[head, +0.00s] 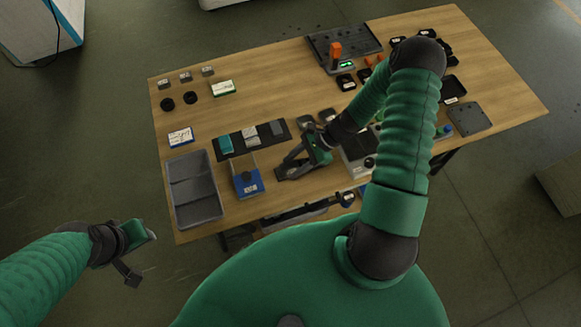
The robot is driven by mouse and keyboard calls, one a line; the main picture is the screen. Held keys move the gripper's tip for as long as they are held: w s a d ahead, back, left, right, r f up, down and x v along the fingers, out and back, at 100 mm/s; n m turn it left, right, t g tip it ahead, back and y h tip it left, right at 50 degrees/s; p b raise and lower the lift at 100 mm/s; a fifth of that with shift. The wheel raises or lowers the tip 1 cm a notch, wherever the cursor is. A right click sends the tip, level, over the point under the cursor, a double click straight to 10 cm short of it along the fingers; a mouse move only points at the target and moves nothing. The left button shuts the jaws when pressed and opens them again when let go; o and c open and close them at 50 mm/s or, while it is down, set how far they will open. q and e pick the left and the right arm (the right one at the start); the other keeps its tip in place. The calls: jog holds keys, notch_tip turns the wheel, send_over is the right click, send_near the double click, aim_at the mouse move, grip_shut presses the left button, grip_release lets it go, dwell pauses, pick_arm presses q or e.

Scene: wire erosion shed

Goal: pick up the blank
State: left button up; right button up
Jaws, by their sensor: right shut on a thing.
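My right gripper (287,168) is over the table, just in front of the dark mat (238,152). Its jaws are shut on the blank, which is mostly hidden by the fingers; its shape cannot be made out. On the mat lie a teal block (225,144), a pale block (250,135) and a grey block (277,128). My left gripper (140,257) hangs off the table at the lower left, fingers apart, with nothing between them.
A grey two-part bin (196,212) and a blue-and-white box (246,183) stand left of my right gripper. A dark plate (325,42) with an orange-topped device is at the back. Black parts crowd the right side. Bare wood (270,85) is free in the middle back.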

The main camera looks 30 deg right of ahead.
jog(key=shift+a, duration=0.25)
jog(key=c, duration=0.5)
jog(key=shift+d, duration=0.2)
grip_shut()
jog(key=shift+a+r, duration=0.1)
